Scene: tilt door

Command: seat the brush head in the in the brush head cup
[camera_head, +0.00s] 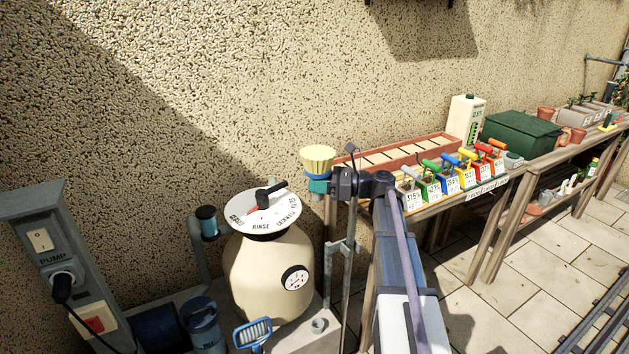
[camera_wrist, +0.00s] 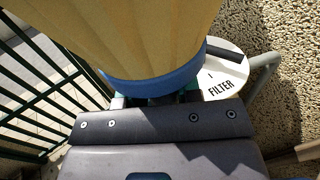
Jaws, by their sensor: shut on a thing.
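The brush head (camera_head: 318,160) has pale yellow bristles that flare upward over a blue base. My gripper (camera_head: 319,185) is shut on it below the bristles and holds it up in the air, left of the wooden bench. In the wrist view the brush head (camera_wrist: 150,38) fills the top, with its blue rim just beyond my gripper (camera_wrist: 155,99); the fingers are mostly hidden. A small grey cup (camera_head: 319,326) stands low on the plinth below. I cannot tell whether it is the brush head cup.
A cream filter tank (camera_head: 262,275) with a white dial and black-and-red lever (camera_head: 265,205) stands left of the gripper. A thin grey post (camera_head: 347,290) stands close below. The pump box (camera_head: 45,240) is far left. The bench holds coloured-handled tools (camera_head: 450,175) and a planter (camera_head: 400,152).

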